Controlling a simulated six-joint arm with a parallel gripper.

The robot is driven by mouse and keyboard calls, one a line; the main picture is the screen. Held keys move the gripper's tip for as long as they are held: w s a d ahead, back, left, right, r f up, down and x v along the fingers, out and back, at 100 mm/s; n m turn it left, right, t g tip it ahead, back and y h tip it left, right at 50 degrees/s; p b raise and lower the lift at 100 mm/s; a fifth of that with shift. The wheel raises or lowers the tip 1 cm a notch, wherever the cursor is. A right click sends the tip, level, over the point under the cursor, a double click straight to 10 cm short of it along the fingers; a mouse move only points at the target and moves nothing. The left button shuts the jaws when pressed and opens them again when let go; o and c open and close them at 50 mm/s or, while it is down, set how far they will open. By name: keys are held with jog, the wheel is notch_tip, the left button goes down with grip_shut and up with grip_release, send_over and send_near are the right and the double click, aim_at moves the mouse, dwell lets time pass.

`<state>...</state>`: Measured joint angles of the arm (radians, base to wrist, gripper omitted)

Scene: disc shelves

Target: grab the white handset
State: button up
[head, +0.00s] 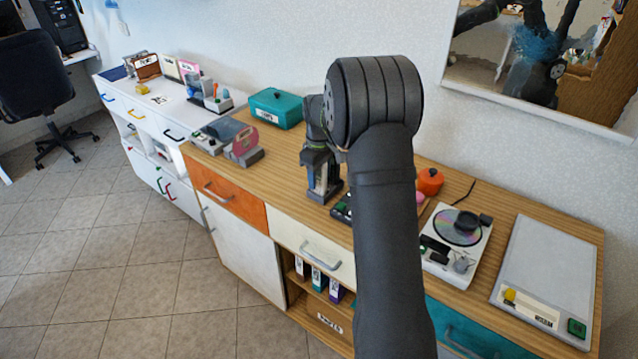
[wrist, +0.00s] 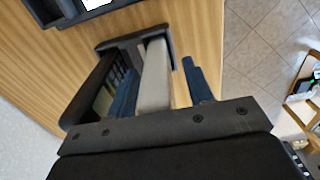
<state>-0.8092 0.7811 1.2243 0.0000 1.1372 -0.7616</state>
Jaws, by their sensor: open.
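The white handset (wrist: 153,80) shows in the wrist view as a long pale bar, standing beside a dark phone base with a keypad (wrist: 107,92). My gripper (wrist: 160,66) is open, with one blue finger on each side of the handset. A gap shows between the handset and the right finger; the left finger lies close to it, and I cannot tell if they touch. In the head view my gripper (head: 322,188) is low over the wooden cabinet top, and my arm hides much of the phone.
On the wooden cabinet top (head: 285,150), a teal box (head: 275,108) and a pink device (head: 243,147) stand to the left. A disc player (head: 457,240), an orange pot (head: 430,181) and a flat grey device (head: 547,280) are to the right.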

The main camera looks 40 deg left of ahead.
grip_shut()
